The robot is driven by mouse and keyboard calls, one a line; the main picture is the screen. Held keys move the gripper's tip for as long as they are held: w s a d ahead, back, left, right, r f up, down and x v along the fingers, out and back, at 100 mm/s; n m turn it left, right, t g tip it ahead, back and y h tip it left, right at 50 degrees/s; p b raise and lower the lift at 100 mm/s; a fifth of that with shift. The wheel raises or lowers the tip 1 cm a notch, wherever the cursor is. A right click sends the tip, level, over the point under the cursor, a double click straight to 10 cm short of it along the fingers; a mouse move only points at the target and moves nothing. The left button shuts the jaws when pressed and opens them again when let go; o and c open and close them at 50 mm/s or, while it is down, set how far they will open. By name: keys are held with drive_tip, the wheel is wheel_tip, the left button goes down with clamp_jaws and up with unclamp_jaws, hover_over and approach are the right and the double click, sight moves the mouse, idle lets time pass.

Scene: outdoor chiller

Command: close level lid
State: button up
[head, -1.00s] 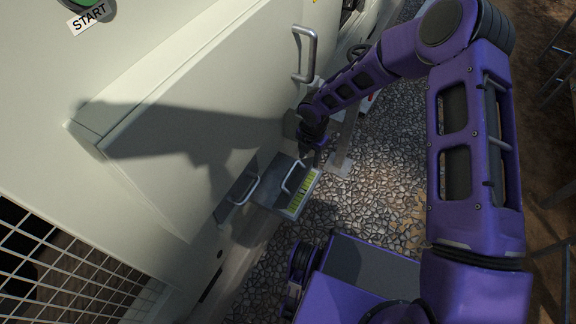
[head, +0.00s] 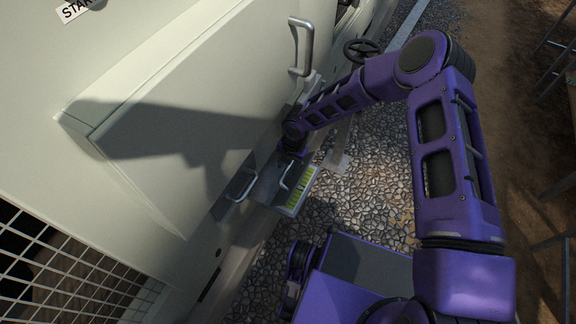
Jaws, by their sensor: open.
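A small grey metal box (head: 267,200) sits low on the cream cabinet, with a strip of yellow-green markings (head: 301,186) showing at its right side. A light bar handle (head: 284,177) is at the box, and a second bar handle (head: 244,188) is on the dark panel just left of it. I cannot tell clearly which surface is the level lid or how far it is open. My gripper (head: 291,158) is open, just above the box's upper edge near the right handle. Its fingertips are small and shadowed, and I cannot tell whether they touch anything.
A large cabinet door (head: 185,140) with a tall bar handle (head: 303,45) stands above the box. A dark handwheel (head: 361,50) is beyond my arm. Wire mesh (head: 60,270) is at the lower left. Open gravel (head: 375,190) lies right of the box.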

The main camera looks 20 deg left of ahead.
drive_tip(key=shift+c, duration=0.3)
clamp_jaws()
idle(1.1)
